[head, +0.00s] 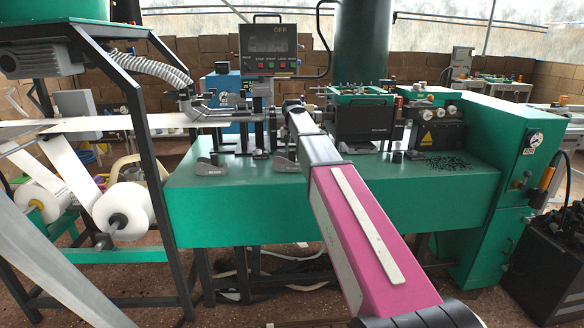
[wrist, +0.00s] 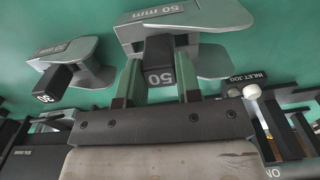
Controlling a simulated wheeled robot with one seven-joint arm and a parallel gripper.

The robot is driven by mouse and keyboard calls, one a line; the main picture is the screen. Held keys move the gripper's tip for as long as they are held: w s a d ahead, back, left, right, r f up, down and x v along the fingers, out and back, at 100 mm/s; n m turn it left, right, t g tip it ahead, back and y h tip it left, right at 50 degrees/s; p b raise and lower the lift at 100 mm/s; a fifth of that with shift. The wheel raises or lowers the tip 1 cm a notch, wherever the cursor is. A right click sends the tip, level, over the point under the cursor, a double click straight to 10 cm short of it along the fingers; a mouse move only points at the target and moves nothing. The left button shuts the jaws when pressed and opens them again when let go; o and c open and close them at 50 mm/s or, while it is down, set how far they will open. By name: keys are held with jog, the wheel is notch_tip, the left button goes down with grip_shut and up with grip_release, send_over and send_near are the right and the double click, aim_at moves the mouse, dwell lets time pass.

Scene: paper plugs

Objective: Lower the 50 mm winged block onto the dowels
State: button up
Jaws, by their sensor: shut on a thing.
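The 50 mm winged block shows in the wrist view as a grey metal piece with wings (wrist: 212,61) and a black grip marked 50 (wrist: 159,58). My gripper (wrist: 158,76) is shut on that black grip, one green-grey finger on each side. A grey stand labelled 50 mm (wrist: 195,17) is just beyond the block. I cannot tell whether block and stand touch. In the head view my arm hides the gripper and most of the block. I cannot make out the dowels in either view.
A second block marked 30 (wrist: 58,82) sits left of my gripper by its stand (wrist: 62,48). An INLET JOG box (wrist: 245,80) is close on the right. The green machine table (head: 230,205) carries the machine's head (head: 365,120). Paper rolls (head: 123,210) hang at left.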

jog(key=shift+r, duration=2)
